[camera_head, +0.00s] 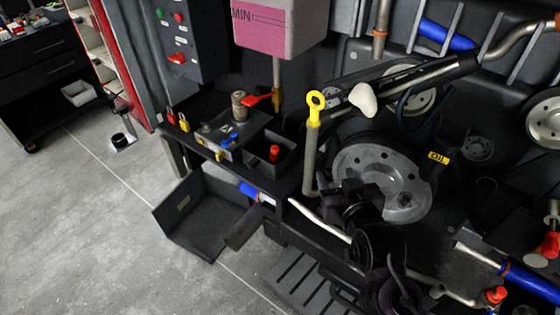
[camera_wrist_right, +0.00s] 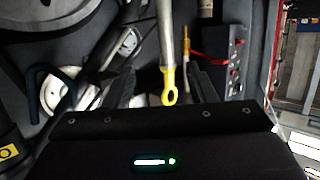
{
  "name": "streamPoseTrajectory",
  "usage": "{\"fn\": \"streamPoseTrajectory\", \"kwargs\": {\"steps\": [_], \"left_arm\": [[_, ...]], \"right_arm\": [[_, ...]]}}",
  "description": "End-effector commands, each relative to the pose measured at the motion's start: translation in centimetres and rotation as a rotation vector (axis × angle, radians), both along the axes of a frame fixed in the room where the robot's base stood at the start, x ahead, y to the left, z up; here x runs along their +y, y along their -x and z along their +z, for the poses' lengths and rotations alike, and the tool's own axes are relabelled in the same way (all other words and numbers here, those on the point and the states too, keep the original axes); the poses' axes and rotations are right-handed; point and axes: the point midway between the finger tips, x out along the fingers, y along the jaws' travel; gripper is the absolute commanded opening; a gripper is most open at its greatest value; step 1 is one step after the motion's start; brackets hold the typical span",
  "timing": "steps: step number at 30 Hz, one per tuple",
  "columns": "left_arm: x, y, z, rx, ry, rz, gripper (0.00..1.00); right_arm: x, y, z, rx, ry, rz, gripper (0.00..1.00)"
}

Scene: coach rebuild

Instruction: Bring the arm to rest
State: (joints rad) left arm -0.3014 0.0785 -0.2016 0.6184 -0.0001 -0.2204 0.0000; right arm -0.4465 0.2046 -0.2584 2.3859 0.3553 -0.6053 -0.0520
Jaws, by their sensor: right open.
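My right arm (camera_head: 378,248) is dark and reaches up from the bottom of the head view in front of the engine. Its gripper (camera_head: 345,205) is open with nothing seen in it, near the large grey pulley. Dark fingers blend into the dark engine. A dipstick with a yellow ring handle (camera_head: 315,103) stands upright to the left of the gripper; the ring also shows in the right wrist view (camera_wrist_right: 169,92), ahead of the gripper body (camera_wrist_right: 165,145). I cannot tell the exact gap. My left gripper is not in view.
The large grey pulley (camera_head: 407,204) and blue-sleeved hoses (camera_head: 528,282) crowd the right side. A pink reservoir marked MIN (camera_head: 275,27) hangs above a battery (camera_head: 231,130). An open dark box (camera_head: 190,240) is at left. Grey floor (camera_head: 70,230) is free at lower left.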

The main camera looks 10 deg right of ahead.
Motion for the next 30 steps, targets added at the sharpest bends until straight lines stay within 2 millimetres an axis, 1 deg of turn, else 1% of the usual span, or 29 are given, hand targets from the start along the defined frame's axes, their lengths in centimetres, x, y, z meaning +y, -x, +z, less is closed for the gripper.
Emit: {"fn": "streamPoseTrajectory", "kwargs": {"steps": [10,15,17,19,20,23,24,26,27,29,30], "left_arm": [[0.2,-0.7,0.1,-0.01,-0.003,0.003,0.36],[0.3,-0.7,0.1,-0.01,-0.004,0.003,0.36],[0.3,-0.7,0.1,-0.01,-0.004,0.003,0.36],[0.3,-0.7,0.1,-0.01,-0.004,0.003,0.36],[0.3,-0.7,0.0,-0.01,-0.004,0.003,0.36],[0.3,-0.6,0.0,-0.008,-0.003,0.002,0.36],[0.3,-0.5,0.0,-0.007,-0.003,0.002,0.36],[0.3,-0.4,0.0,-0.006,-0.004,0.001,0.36],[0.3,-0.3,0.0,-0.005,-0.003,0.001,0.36],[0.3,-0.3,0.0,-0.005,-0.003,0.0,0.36],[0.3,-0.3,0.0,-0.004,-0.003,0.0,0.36]], "right_arm": [[0.0,0.0,0.0,0.0,0.0,0.0,0.51],[0.0,0.0,0.0,0.0,0.0,0.0,0.51],[0.0,-0.1,-0.5,0.007,0.003,0.001,0.51],[0.1,-0.4,-2.1,0.032,0.015,0.002,0.51],[0.1,-0.5,-3.3,0.048,0.022,0.003,0.51],[0.1,-1.0,-8.9,0.13,0.057,0.01,0.51],[0.0,-1.1,-11.8,0.172,0.074,0.016,0.51],[-0.1,-0.8,-16.4,0.241,0.097,0.023,0.51],[-0.2,-0.4,-19.4,0.286,0.111,0.03,0.51],[-0.4,0.5,-24.0,0.354,0.13,0.041,0.51],[-0.6,1.3,-26.9,0.401,0.142,0.047,0.51]]}}
